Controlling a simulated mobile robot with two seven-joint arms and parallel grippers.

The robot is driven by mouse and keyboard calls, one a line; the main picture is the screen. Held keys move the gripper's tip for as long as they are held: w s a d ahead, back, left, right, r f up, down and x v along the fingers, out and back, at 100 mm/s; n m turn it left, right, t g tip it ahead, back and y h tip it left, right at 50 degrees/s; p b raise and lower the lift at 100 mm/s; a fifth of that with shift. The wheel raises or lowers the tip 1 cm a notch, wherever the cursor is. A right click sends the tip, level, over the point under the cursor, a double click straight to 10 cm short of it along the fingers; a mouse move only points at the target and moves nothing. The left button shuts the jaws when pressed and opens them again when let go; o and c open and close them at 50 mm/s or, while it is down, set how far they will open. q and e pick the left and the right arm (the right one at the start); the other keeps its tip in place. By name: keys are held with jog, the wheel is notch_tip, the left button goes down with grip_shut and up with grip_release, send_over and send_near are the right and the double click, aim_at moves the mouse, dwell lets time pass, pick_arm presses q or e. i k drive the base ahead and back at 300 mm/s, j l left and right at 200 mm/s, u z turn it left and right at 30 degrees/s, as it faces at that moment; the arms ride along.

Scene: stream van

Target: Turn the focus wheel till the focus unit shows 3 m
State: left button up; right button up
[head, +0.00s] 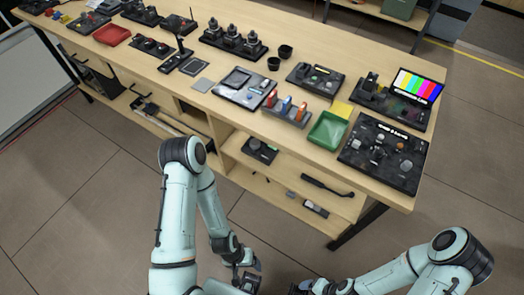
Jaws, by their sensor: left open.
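I cannot tell for sure which device on the bench is the focus unit, and no 3 m reading is legible. A black board with several knobs (385,152) lies at the bench's right end, its white lettering too small to read. A black unit with a block and small controls (315,77) sits farther left. The focus wheel cannot be picked out. My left gripper (247,281) is open, low in front of the bench, over the floor and well away from the devices. My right gripper (303,288) is at the bottom edge, partly cut off, its jaws unclear.
A colour-bar screen (418,86) stands on the wooden bench (300,145) at the right. A green tray (327,131), a rack of orange and blue items (287,109) and a red tray (111,35) are also on it. Shelves below hold tools. Floor in front is clear.

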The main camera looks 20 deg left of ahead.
aim_at(254, 143)
jog(key=k+l+u, duration=0.1)
jog(key=u, duration=0.25)
jog(key=k+u, duration=0.35)
jog(key=i+j+z, duration=0.1)
jog(key=i+z, duration=0.35)
jog(key=i+j+z, duration=0.25)
jog(key=i+z, duration=0.2)
